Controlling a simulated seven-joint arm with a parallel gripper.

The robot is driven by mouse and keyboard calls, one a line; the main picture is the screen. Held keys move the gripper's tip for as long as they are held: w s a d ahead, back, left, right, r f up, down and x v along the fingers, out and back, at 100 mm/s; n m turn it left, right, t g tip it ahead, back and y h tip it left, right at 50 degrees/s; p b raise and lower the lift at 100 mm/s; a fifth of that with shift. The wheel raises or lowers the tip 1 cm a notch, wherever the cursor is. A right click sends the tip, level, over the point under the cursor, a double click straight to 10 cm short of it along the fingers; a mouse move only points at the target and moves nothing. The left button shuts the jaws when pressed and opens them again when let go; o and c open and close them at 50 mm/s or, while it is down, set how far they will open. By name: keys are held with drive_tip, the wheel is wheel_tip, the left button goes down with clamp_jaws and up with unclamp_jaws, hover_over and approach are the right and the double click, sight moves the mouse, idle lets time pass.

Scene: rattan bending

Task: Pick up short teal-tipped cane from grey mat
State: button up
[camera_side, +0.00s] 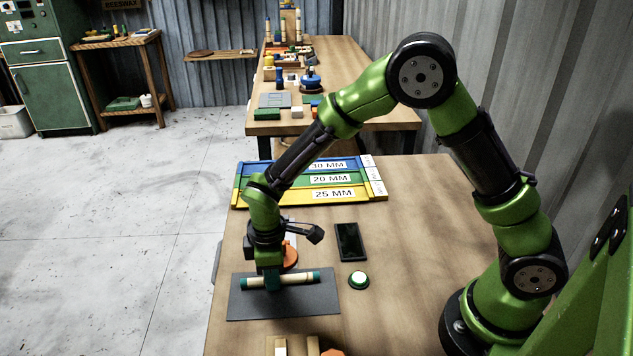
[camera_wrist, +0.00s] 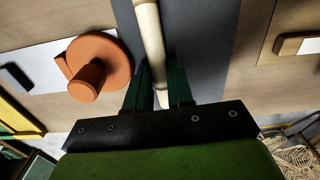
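The short teal-tipped cane (camera_side: 298,278) is pale, with teal ends, and lies roughly level over the grey mat (camera_side: 305,303). My gripper (camera_side: 271,283) points straight down at the cane, left of its middle in the side view. One finger crosses in front of the cane. In the wrist view, the cane (camera_wrist: 153,45) runs between the two dark green fingers of my gripper (camera_wrist: 160,85); the mat (camera_wrist: 205,40) lies beneath. The fingers are very close to the cane's sides; whether they grip it is not clear. No clear gap shows between cane and mat.
An orange round piece (camera_wrist: 98,68) stands close beside the mat. Wooden blocks (camera_side: 292,346) sit at the front edge.

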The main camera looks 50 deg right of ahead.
clamp_jaws()
drive_tip(key=shift+r, duration=0.15)
